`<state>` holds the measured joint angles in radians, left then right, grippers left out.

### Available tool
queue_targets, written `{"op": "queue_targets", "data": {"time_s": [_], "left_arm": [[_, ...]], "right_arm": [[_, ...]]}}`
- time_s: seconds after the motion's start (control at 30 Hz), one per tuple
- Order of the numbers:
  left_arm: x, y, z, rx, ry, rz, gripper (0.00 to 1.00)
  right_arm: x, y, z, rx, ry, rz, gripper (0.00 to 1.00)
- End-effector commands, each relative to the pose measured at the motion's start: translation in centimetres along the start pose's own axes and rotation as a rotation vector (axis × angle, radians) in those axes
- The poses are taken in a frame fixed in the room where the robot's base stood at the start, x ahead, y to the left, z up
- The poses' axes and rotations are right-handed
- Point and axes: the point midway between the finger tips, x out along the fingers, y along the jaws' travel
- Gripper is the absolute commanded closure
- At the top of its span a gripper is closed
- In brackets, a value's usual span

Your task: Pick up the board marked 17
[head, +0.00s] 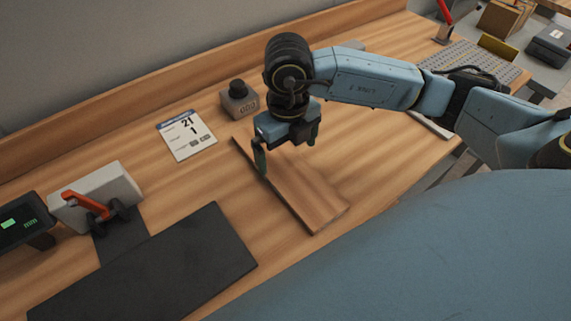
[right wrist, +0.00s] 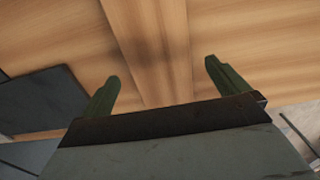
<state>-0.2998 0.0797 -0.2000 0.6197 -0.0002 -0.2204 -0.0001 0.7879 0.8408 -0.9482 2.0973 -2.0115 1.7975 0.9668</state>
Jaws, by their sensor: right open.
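A flat wooden board (head: 300,192) lies on the wooden bench, right of the middle in the head view. No number can be read on it from here. My right gripper (head: 284,158) is above the board, pointing down, and it is open and empty. In the right wrist view the board (right wrist: 150,50) runs between the two green fingers of the gripper (right wrist: 161,85), with one finger to each side of it. I cannot tell how far above the board the fingertips are. My left gripper is not in view.
A dark mat (head: 150,268), a clamp with an orange handle (head: 88,205) and a display (head: 22,222) are at the left. A perforated plate (head: 470,65) is at the right.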

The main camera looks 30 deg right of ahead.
Motion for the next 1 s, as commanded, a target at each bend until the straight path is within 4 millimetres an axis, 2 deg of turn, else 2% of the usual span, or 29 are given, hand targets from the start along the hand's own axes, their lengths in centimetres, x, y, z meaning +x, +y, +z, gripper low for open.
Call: {"op": "queue_targets", "data": {"time_s": [0.2, 0.3, 0.57, 0.67, 0.93, 1.0], "left_arm": [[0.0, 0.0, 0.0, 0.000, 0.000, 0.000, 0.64], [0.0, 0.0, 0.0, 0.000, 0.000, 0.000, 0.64], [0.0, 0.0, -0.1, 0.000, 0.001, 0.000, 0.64], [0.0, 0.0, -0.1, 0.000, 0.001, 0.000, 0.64], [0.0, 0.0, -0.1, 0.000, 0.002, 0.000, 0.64], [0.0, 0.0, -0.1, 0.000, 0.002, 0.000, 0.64]], "right_arm": [[3.4, 0.3, 0.1, 0.001, 0.005, 0.000, 0.00], [4.3, 0.3, 0.1, -0.001, 0.004, 0.001, 0.00], [4.6, 0.3, 0.2, -0.001, 0.002, 0.001, 0.00], [4.6, 0.3, 0.2, -0.001, 0.002, 0.001, 0.10], [4.6, 0.3, 0.2, -0.001, 0.002, 0.001, 0.46], [4.5, 0.3, 0.2, -0.001, 0.000, 0.002, 0.47]]}}
